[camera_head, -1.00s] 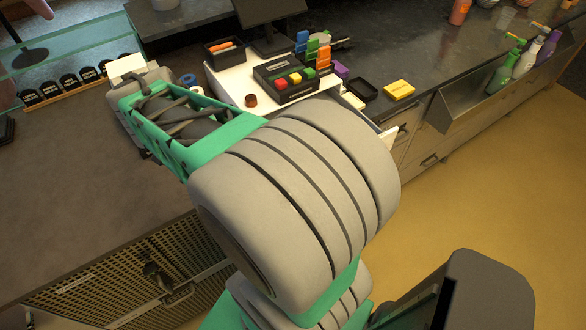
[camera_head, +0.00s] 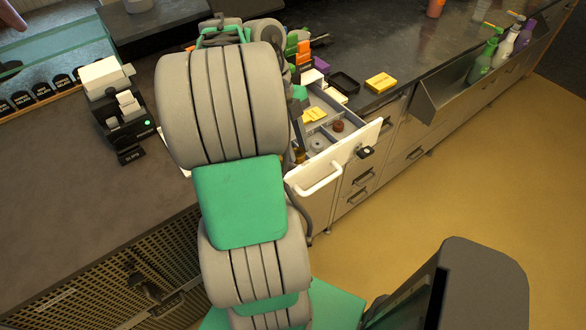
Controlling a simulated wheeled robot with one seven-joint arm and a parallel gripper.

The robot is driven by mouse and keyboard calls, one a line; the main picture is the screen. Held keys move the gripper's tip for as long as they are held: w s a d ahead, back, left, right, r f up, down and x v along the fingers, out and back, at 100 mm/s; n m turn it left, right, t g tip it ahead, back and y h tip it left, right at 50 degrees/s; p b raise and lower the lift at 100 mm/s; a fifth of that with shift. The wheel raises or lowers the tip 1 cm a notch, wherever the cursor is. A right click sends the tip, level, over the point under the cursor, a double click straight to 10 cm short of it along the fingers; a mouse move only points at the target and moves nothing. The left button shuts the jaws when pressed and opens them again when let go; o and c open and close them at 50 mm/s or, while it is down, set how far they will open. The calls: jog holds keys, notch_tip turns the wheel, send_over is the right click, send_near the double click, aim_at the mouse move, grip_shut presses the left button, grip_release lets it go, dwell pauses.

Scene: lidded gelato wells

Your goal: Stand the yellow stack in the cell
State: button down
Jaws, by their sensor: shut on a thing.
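A small yellow stack (camera_head: 314,115) shows at the open drawer (camera_head: 352,152), just right of my arm's big grey joint. The drawer is white, with grey-walled cells. From here I cannot tell whether the yellow stack rests in a cell or is held above it, or which way it stands. My upper arm covers the left part of the drawer. My gripper is hidden behind my arm, so its fingers do not show. A second yellow block (camera_head: 380,82) lies flat on the dark counter behind the drawer.
Brown round pieces sit in the drawer. A black tray (camera_head: 345,81) and orange and green upright pieces stand behind it. Bottles (camera_head: 483,58) stand in a metal trough at right.

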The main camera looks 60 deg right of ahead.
jog(key=shift+f+b, duration=1.05)
jog(key=shift+f, duration=2.15)
jog(key=c, duration=1.1)
grip_release()
jog(key=p+v, duration=0.7)
jog(key=v, duration=0.5)
jog(key=w+a+r+n+t+h, duration=0.25)
jog(key=w+a+n, duration=0.45)
jog(key=n, duration=0.7)
jog(key=w+a+n+t, duration=0.2)
jog(key=a+n, duration=0.6)
jog(key=w+a+n+t, duration=0.2)
jog(key=w+a+n, duration=0.1)
jog(key=a+n, duration=0.6)
jog(key=w+a+f+n+t+y, duration=0.1)
jog(key=w+a+n+t, duration=0.1)
jog(key=a+n, duration=0.7)
jog(key=shift+w+a+t, duration=0.15)
jog(key=shift+w+t, duration=0.2)
jog(key=shift+w, duration=0.25)
